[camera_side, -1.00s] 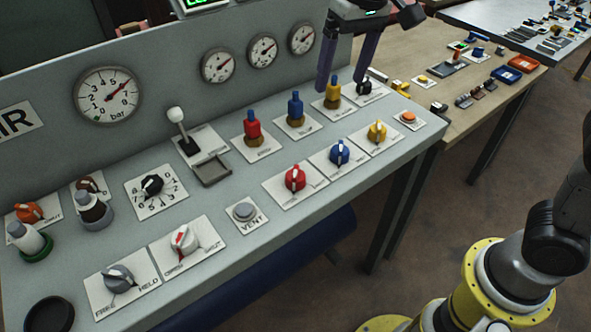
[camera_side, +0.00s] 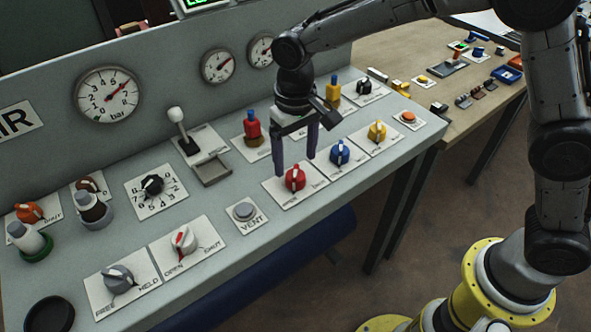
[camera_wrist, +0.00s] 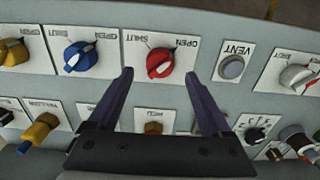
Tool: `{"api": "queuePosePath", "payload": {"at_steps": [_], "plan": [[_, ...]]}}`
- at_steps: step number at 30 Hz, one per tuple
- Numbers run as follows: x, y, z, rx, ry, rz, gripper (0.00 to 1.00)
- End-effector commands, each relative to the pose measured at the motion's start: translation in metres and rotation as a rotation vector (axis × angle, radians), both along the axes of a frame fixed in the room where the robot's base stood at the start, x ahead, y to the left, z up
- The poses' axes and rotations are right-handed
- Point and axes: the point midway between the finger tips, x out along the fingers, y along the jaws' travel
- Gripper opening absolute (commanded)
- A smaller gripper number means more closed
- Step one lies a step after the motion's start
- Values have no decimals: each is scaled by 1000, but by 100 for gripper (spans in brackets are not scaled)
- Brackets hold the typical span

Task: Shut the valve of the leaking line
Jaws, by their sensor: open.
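The red valve knob (camera_side: 295,178) with a white pointer sits on a plate at the panel's front. It also shows in the wrist view (camera_wrist: 159,60), between OPEN and SHUT labels. The blue valve knob (camera_side: 340,152) and yellow valve knob (camera_side: 377,131) sit on similar plates to its right. In the wrist view, the blue knob (camera_wrist: 79,54) and yellow knob (camera_wrist: 12,52) lie to its left. My gripper (camera_side: 295,163) is open and empty, fingers pointing down around or just behind the red knob; contact cannot be told. Which line leaks is unclear.
Behind stand a red-topped fitting (camera_side: 252,128) and a yellow-topped one (camera_side: 333,90); my gripper hides the blue-topped one. A lever (camera_side: 182,128), the VENT button (camera_side: 244,211) and a red-and-white OPEN/SHUT knob (camera_side: 184,240) are to the left. Gauges (camera_side: 108,94) line the back panel.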

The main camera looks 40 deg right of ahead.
Motion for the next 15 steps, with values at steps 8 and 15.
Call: {"api": "queuePosePath", "payload": {"at_steps": [8,15], "plan": [[0,0,-38,0,1,0,83],[0,0,-46,0,0,0,83]]}}
